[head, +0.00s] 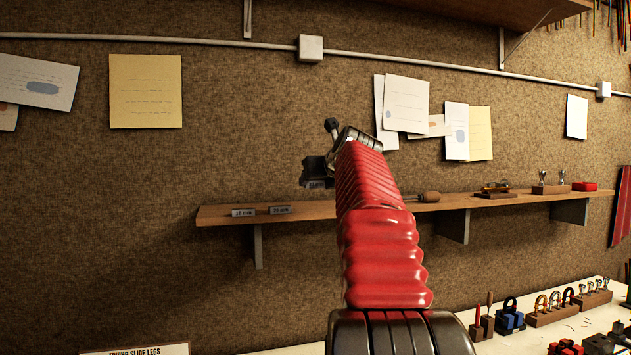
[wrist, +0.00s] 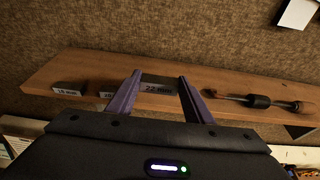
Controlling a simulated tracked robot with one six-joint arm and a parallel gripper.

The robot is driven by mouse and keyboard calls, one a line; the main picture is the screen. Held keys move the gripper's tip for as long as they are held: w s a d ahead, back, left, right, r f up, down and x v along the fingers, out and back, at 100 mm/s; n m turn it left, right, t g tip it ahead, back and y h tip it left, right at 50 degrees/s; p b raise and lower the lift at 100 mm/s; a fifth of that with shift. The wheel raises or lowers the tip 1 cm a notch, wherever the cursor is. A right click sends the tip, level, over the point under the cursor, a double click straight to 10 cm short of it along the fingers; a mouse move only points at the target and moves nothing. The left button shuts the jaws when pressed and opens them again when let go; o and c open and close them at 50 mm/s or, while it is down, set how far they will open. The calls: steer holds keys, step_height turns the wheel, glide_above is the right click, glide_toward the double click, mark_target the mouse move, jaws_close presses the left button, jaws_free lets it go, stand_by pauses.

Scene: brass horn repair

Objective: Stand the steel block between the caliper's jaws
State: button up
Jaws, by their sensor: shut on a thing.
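A steel block marked "22 mm" (wrist: 158,85) sits between the two purple fingers of my gripper (wrist: 160,79) in the wrist view, its label facing the camera. The fingers are shut on its sides. In the head view my red arm hides most of the gripper; a dark part of it (head: 316,170) shows above the shelf, left of the arm. I cannot tell whether the block touches the shelf. Two other blocks, marked "18 mm" (head: 243,212) and "20 mm" (head: 280,210), sit on the shelf to the left. I cannot make out the caliper in either view.
The bench below (head: 500,343) holds padlock-like pieces and small blocks at right. Papers are pinned to the wall.

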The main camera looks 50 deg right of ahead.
steer(key=s+a, duration=0.4)
steer(key=s, duration=0.3)
steer(key=s+a, duration=0.3)
steer(key=s, duration=0.4)
steer(key=shift+a, duration=0.4)
steer(key=w+d+f+n+t+y, duration=0.15)
steer(key=w+f, duration=0.25)
steer(key=f, duration=0.5)
steer(key=w+f+n+y, duration=0.15)
steer(key=w+f, duration=0.25)
steer(key=f, duration=0.5)
steer(key=w+d+f+n+y, duration=0.15)
steer(key=w+f, duration=0.25)
steer(key=f, duration=0.5)
step_height(320, 180, down, 22)
steer(key=s+m+h, duration=0.1)
steer(key=m, duration=0.1)
steer(key=shift+s+d+h, duration=0.2)
steer(key=shift+d+h, duration=0.1)
steer(key=shift+h, duration=0.05)
steer(key=shift+w+a, duration=0.1)
